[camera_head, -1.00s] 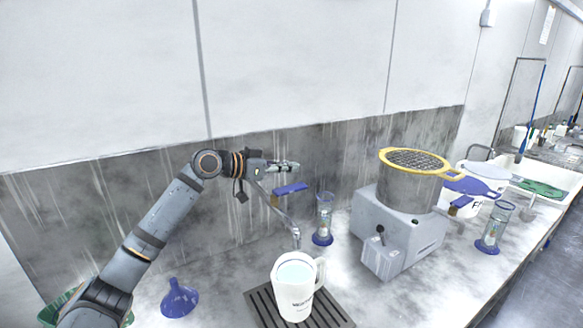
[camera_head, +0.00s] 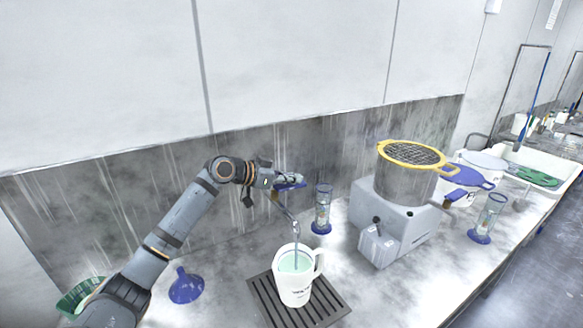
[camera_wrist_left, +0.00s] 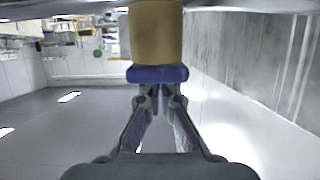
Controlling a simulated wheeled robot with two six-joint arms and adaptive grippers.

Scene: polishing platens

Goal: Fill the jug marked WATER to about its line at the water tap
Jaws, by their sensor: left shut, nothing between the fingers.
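The white jug (camera_head: 293,289) stands upright on the dark slatted drain grate (camera_head: 262,299), with dark lettering on its side, too small to read. Pale liquid (camera_head: 291,264) shows inside it; its fill line cannot be made out. The water tap (camera_head: 285,209) reaches over the jug, and a thin stream (camera_head: 296,256) falls from it into the mouth. My left gripper (camera_head: 295,179) is shut and empty at the tap's blue lever. In the left wrist view, the closed fingertips (camera_wrist_left: 158,92) are just at the blue lever (camera_wrist_left: 157,73) under the brass-coloured tap body (camera_wrist_left: 156,30). My right gripper is not in view.
A blue funnel (camera_head: 186,288) lies left of the grate. A glass cylinder with a blue base (camera_head: 321,212) stands behind the jug. A grey machine (camera_head: 398,222) with a yellow-rimmed sieve (camera_head: 412,154) stands to the right. A second cylinder (camera_head: 488,217) and white tubs are farther right.

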